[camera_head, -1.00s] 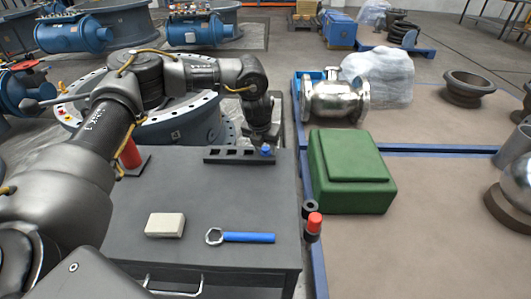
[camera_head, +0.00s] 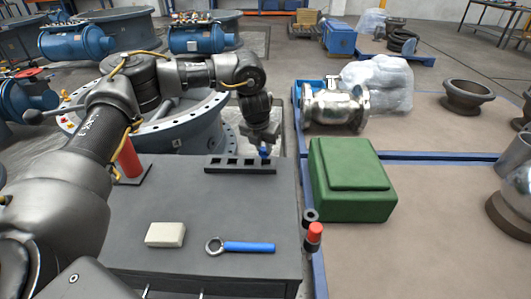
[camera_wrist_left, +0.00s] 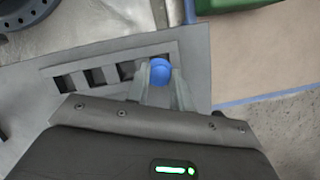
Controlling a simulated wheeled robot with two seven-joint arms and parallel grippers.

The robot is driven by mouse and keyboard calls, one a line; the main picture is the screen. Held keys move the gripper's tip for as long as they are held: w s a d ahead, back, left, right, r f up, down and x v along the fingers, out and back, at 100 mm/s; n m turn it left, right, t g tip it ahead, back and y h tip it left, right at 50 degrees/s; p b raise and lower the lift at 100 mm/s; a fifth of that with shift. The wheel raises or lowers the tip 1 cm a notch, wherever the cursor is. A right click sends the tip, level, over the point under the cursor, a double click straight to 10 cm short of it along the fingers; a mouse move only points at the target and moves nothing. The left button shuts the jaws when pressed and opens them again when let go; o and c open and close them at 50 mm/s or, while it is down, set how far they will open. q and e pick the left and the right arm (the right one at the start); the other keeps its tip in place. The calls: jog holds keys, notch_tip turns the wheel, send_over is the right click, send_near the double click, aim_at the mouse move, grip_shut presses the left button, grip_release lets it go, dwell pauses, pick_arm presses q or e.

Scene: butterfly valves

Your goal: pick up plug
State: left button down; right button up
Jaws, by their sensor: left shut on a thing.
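The blue plug (camera_head: 264,152) is at the right end of the dark slotted rack (camera_head: 222,164) on the grey cabinet top. It also shows in the left wrist view (camera_wrist_left: 160,68) as a round blue top between the two fingers. My left gripper (camera_head: 264,146) comes down from above and is shut on the plug. In the wrist view, the left gripper (camera_wrist_left: 160,84) has a pale finger on each side of it. Whether the plug's lower end is still in its slot cannot be told. The other slots look empty. My right gripper is not in view.
On the cabinet top lie a pale block (camera_head: 166,234) and a blue-handled ring wrench (camera_head: 240,246). A red cylinder (camera_head: 129,158) stands at the left. A green case (camera_head: 352,180) and a red-capped item (camera_head: 314,236) are to the right. The middle of the top is clear.

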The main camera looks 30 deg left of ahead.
pick_arm(q)
jog(key=s+a+r+p, duration=0.2)
jog(key=s+a+r, duration=0.6)
jog(key=a+r, duration=0.1)
jog(key=shift+s+a, duration=0.3)
jog(key=shift+a, duration=0.35)
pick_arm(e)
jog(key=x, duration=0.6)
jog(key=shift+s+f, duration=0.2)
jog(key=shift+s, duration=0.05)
